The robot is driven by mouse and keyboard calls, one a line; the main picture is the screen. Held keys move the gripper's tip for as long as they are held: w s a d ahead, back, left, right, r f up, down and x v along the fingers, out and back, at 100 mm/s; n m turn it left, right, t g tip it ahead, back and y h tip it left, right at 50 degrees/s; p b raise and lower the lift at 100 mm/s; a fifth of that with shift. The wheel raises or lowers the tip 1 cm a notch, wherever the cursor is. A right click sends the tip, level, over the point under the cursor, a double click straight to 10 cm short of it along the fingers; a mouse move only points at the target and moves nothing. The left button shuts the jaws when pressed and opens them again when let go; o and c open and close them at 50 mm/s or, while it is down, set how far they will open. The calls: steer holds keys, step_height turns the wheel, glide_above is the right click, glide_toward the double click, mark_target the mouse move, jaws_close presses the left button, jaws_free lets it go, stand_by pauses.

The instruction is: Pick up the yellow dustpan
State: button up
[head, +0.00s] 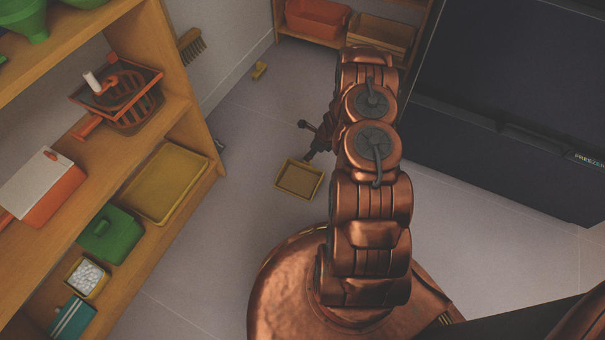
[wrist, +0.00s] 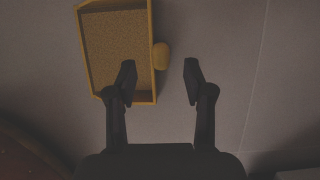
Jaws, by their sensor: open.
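The yellow dustpan (head: 300,179) lies on the grey floor, a shallow square pan with a raised rim and a speckled brown inside. In the wrist view the dustpan (wrist: 118,50) is at upper left, with a short rounded yellow handle (wrist: 161,56) on its right side. My gripper (wrist: 159,78) is open, with nothing held. Its left finger overlaps the pan's lower right part in the picture; its right finger is over bare floor. The handle shows between and slightly beyond the fingertips. In the head view my gripper (head: 309,141) is partly hidden by my arm, just beyond the dustpan.
A wooden shelf unit (head: 195,120) on the left holds a yellow tray (head: 165,185), a green container (head: 110,234) and other items. A dark freezer (head: 510,100) stands at right. The floor around the dustpan is clear.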

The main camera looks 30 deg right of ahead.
steer(key=b+x, duration=0.2)
steer(key=x, duration=0.3)
jaws_close()
stand_by(0.4)
